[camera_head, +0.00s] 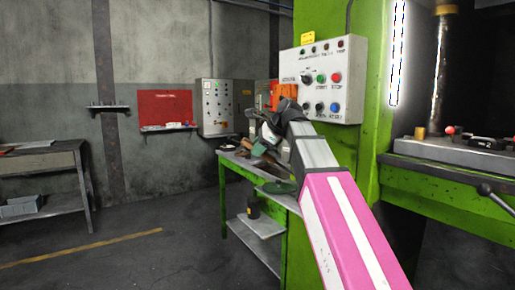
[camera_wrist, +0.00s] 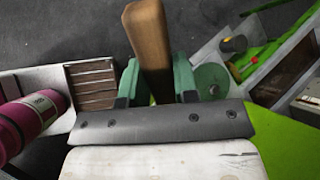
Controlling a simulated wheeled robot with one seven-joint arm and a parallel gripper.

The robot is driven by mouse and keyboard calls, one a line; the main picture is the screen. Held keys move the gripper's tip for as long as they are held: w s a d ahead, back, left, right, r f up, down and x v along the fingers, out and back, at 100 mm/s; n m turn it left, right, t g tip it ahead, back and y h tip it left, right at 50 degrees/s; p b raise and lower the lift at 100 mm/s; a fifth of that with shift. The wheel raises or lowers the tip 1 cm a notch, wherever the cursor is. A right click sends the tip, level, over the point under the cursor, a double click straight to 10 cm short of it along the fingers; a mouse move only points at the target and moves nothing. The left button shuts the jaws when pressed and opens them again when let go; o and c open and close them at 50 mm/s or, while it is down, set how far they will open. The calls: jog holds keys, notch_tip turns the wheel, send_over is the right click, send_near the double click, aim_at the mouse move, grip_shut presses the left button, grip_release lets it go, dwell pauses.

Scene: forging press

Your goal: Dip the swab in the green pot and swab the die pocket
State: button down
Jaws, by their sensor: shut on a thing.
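My gripper (camera_wrist: 156,78) has green fingers shut on a brown wooden handle (camera_wrist: 148,38), which I take to be the swab's. The handle stretches away from the fingers to the top edge of the wrist view, and its swab end is not visible. In the head view my gripper (camera_head: 266,145) is over the green-legged bench, partly hidden by my arm. A round green thing (camera_wrist: 211,80), perhaps the green pot, lies just right of the fingers in the wrist view. A flat green round (camera_head: 277,187) shows on the bench's near end. I cannot make out the die pocket.
The green press frame (camera_head: 365,60) with a control panel (camera_head: 321,78) stands right of the bench. The press bed (camera_head: 455,152), with a lever (camera_head: 495,196), is at far right. A grey table (camera_head: 45,160) stands at left. The floor between is clear.

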jog(key=shift+f, duration=0.4)
jog(key=shift+r, duration=0.15)
dwell(0.9)
jog(key=shift+r, duration=3.65)
jog(key=shift+r, duration=1.5)
